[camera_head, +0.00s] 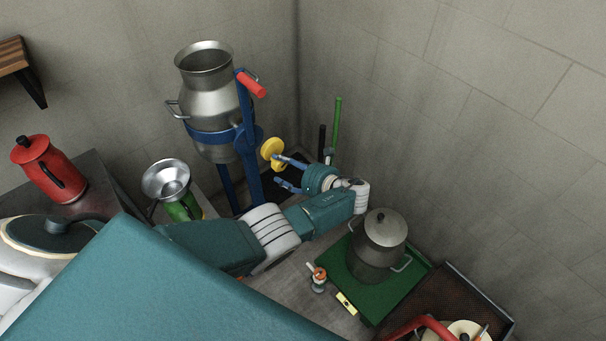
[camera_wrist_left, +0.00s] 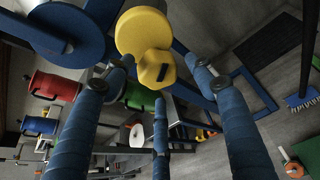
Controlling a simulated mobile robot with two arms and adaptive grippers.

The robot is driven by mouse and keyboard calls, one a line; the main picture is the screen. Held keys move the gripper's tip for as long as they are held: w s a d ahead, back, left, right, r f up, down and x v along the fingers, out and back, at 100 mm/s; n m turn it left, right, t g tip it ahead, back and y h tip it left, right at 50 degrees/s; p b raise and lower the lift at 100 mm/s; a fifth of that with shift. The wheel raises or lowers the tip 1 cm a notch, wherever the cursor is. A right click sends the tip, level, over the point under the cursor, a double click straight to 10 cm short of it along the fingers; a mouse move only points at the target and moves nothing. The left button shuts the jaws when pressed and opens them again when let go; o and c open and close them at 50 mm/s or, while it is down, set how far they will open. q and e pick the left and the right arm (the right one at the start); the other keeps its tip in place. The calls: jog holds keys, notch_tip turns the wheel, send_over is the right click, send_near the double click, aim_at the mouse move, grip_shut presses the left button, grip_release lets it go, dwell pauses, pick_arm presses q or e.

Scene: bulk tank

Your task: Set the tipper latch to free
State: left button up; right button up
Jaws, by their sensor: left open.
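The tipper (camera_head: 247,140) is a blue stand holding a large metal milk can (camera_head: 210,95) upright, with a red-gripped handle (camera_head: 252,84) at its upper right. A yellow round knob (camera_head: 272,147), which looks like the latch, sits on the right side of the stand. In the left wrist view the yellow knob (camera_wrist_left: 143,30) has a smaller faceted yellow part in front of it. My left gripper (camera_head: 281,172) is open beside the knob. In the left wrist view its fingers (camera_wrist_left: 158,80) are spread around the line to the faceted part; contact cannot be told. My right gripper is not in view.
A lidded pot (camera_head: 378,240) stands on a green platform (camera_head: 415,268) at the right. A green-handled broom (camera_head: 336,125) leans in the corner. A red jug (camera_head: 48,168) and a metal funnel on a green can (camera_head: 182,207) are at the left. A small orange-and-white item (camera_head: 318,278) stands near my arm.

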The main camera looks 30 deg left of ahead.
pick_arm(q)
jog(key=v, duration=0.9)
jog(key=shift+d, duration=0.25)
jog(key=shift+f, duration=0.1)
